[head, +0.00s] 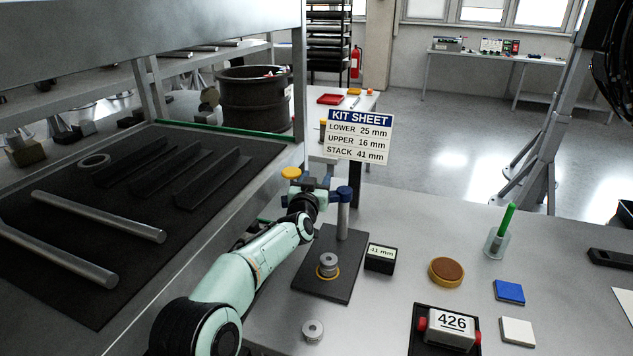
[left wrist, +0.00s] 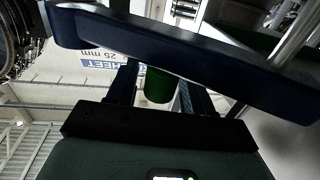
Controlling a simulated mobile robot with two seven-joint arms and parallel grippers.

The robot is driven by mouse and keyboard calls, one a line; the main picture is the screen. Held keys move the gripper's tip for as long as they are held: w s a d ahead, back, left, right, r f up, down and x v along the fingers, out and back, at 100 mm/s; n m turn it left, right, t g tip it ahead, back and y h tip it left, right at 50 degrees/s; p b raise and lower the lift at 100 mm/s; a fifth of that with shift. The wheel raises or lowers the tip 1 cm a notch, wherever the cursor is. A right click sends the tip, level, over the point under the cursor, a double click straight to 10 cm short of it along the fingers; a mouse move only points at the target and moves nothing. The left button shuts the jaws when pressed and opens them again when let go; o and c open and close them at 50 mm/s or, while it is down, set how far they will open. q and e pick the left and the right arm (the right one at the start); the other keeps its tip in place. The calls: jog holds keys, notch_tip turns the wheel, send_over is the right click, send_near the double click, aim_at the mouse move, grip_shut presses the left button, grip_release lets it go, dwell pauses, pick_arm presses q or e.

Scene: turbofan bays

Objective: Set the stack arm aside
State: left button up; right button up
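The stand has a dark base plate (head: 318,287) and an upright post (head: 343,222) with a blue top. A dark blue arm, which I take as the stack arm, shows at the post's top beside my left gripper (head: 318,184); the gripper partly hides it. A yellow disc (head: 291,173) is just left of there. In the left wrist view a blue bar (left wrist: 180,58) crosses above my fingers. A green cylinder (left wrist: 157,85) shows between the two spread fingers, with gaps beside it; I cannot tell its depth. My right gripper is out of view.
A metal piece (head: 328,264) sits in a yellow ring on the plate; another (head: 313,330) lies in front. A 41 mm block (head: 381,258), brown disc (head: 446,271), green-rod holder (head: 497,242) and 426 box (head: 449,328) stand right. A metal shelf frame (head: 200,243) borders the left.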

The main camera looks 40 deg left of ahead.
pick_arm(q)
jog(key=b+v, duration=0.1)
jog(key=v, duration=1.2)
jog(key=shift+s, duration=0.25)
jog(key=shift+d, duration=0.15)
